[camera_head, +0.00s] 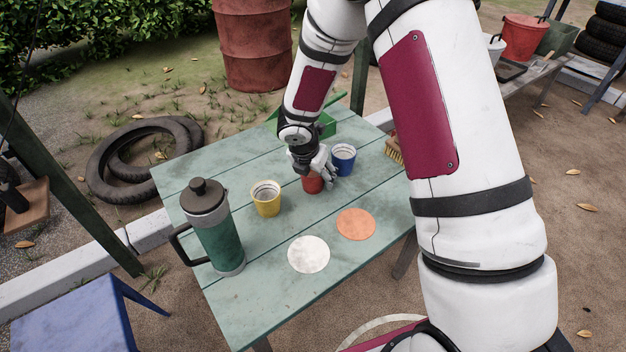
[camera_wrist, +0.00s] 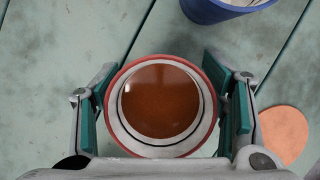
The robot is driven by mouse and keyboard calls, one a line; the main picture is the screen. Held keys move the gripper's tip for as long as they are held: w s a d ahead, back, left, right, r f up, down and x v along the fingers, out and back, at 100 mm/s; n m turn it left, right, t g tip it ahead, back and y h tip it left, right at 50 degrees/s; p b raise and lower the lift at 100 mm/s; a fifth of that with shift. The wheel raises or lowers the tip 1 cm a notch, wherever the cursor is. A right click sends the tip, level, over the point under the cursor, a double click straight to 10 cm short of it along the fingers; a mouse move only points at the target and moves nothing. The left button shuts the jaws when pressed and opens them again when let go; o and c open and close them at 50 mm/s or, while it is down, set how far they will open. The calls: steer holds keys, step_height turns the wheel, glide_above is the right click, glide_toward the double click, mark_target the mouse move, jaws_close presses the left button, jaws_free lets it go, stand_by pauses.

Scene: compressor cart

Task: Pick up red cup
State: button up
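The red cup (camera_head: 312,184) stands on the green table, partly covered by my gripper from above in the head view. In the wrist view the red cup (camera_wrist: 160,143) has a red rim, a pale inner wall and brown liquid inside. My gripper (camera_head: 318,168) is down at the cup. In the wrist view the gripper's (camera_wrist: 161,100) green-padded fingers stand on the left and right of the cup, very close to its sides. They look open around it; firm contact is not visible. The cup looks upright.
On the green table (camera_head: 270,304) a blue cup (camera_head: 343,161) stands close by, right of the red cup. A yellow cup (camera_head: 266,201) and a green pitcher (camera_head: 218,235) stand left. A white disc (camera_head: 309,254) and an orange disc (camera_head: 356,224) lie in front. A brush (camera_head: 394,151) lies right.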

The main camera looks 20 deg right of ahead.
steer(key=c, duration=0.9)
steer(key=shift+r, duration=0.2)
